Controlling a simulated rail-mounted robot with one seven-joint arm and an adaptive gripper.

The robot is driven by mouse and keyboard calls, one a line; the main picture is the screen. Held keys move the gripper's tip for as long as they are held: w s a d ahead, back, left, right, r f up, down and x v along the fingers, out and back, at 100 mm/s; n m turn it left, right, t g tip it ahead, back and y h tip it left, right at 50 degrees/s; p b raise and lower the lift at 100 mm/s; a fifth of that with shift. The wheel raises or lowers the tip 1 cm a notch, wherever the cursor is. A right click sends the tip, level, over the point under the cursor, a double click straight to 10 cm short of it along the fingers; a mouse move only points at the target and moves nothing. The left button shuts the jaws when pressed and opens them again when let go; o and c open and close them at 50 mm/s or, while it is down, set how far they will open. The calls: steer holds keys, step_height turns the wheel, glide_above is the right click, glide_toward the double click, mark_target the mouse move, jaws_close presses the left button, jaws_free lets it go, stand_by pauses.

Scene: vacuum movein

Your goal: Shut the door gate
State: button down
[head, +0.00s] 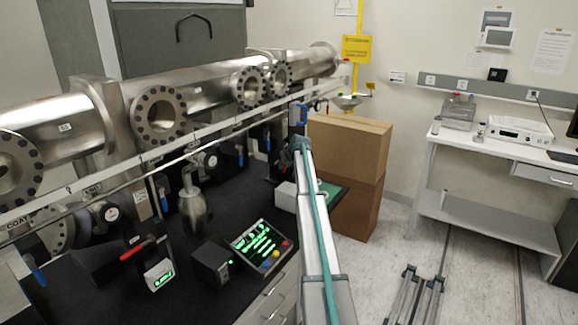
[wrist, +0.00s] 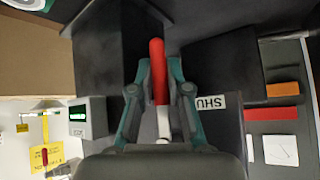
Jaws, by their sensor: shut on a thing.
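My gripper (wrist: 159,74) has its two teal fingers closed on the sides of a red lever handle (wrist: 157,52) in the wrist view. A pale stem shows below the handle, between the fingers. A white label (wrist: 211,102) reading "SHU", partly cut off, is on the dark block to the right. In the head view, my arm reaches forward over the bench, with its teal end (head: 298,148) near the bench's far end. The fingers and held handle are hidden there. I cannot make out the gate itself.
Steel vacuum tubes (head: 190,90) run along the left, above the black bench. Another red lever (head: 137,248) and a lit control panel (head: 259,247) are on the bench. Cardboard boxes (head: 350,145) stand beyond my arm. Floor at right is partly clear.

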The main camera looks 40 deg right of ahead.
steer(key=shift+s+a+f, duration=0.1)
steer(key=shift+a+f, duration=0.05)
steer(key=shift+a, duration=0.25)
steer(key=c, duration=1.4)
jaws_free()
steer(key=shift+o, duration=1.2)
steer(key=shift+a, duration=0.15)
steer(key=shift+d+r, duration=0.2)
steer(key=d+v, duration=0.1)
steer(key=v, duration=1.1)
steer(key=shift+a, duration=0.45)
